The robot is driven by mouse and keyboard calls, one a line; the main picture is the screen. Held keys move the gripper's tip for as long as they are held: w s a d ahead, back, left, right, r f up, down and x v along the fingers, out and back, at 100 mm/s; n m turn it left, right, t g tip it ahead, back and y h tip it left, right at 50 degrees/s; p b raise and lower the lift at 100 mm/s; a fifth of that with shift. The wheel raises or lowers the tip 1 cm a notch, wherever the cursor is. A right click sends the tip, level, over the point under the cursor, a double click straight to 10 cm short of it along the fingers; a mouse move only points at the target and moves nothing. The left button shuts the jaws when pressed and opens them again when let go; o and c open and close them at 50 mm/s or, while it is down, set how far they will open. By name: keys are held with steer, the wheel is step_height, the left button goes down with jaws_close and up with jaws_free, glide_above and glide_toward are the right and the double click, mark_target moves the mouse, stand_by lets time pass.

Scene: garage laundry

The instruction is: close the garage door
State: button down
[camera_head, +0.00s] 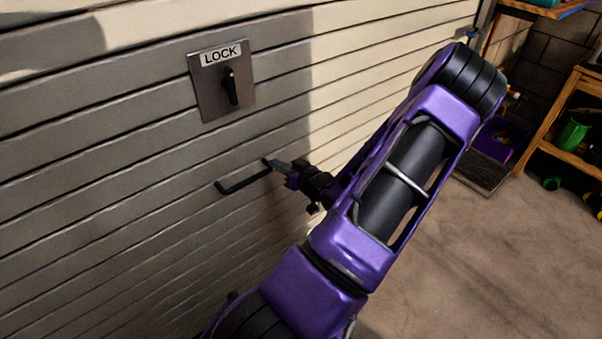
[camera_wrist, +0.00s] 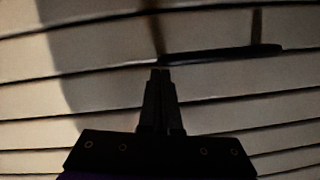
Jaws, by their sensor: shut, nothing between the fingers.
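The garage door (camera_head: 120,150) is a wall of pale horizontal slats filling the left of the head view; its bottom edge is not in view. A black bar handle (camera_head: 243,181) sticks out from it, below a metal plate marked LOCK (camera_head: 222,80) with a black turn knob. My gripper (camera_head: 276,165) is at the right end of the handle, its fingers together. In the wrist view the fingertips (camera_wrist: 160,72) are just below the left end of the handle (camera_wrist: 220,54). I cannot tell whether they touch it. The fingers hold nothing.
A wooden shelf (camera_head: 562,120) with a green watering can (camera_head: 573,134) stands at the far right. A dark crate (camera_head: 487,165) and a purple bin (camera_head: 503,136) sit near the door's far end. The concrete floor (camera_head: 470,260) between is clear.

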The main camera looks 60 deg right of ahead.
steer(key=p+v, duration=0.1)
steer(key=v, duration=1.3)
steer(key=shift+r+p, duration=0.2)
steer(key=shift+p, duration=0.2)
